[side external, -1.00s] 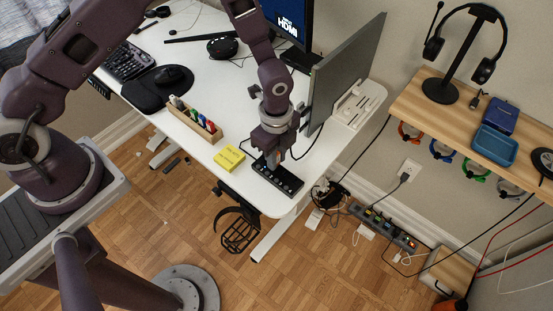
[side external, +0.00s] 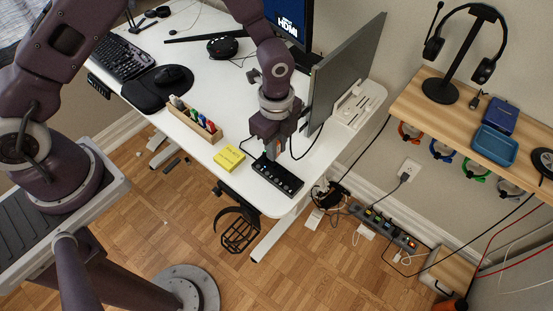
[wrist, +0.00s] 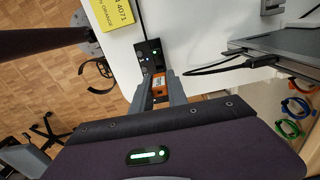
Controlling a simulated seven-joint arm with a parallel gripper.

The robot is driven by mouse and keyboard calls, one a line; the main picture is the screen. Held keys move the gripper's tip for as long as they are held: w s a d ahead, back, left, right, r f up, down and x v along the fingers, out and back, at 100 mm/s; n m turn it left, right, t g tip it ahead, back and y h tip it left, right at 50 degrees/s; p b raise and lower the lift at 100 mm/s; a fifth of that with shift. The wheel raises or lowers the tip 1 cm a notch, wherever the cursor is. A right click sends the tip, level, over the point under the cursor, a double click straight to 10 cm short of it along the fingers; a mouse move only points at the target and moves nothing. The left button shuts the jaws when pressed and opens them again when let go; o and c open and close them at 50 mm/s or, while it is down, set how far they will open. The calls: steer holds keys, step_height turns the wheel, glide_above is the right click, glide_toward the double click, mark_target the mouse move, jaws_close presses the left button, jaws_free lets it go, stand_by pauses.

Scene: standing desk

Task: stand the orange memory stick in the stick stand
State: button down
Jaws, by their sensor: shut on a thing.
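My gripper (wrist: 160,88) is shut on the orange memory stick (wrist: 160,82), seen between its two fingers in the wrist view. In the side view my gripper (side external: 273,150) is above the far left end of a black hub (side external: 282,182), and the stick is mostly hidden by the fingers. I cannot tell whether the stick's lower end touches the hub. The stick stand looks to be the wooden rack (side external: 205,132) with several coloured sticks upright in it, left of my gripper on the desk's front edge.
A yellow note (side external: 229,158) lies between rack and hub; it also shows in the wrist view (wrist: 114,12). A monitor (side external: 345,75) stands close on the right, with black cables near the hub. The white desk (side external: 215,85) is clear behind the rack.

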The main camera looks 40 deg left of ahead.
steer(key=shift+r, duration=0.6)
steer(key=s+a+r, duration=0.1)
steer(key=a, duration=1.4)
steer(key=s+a+r, duration=0.1)
steer(key=a+r, duration=0.1)
steer(key=a, duration=1.4)
steer(key=shift+s+r, duration=0.25)
steer(key=shift+s, duration=0.15)
steer(key=shift+f, duration=2.95)
steer(key=shift+f, duration=1.15)
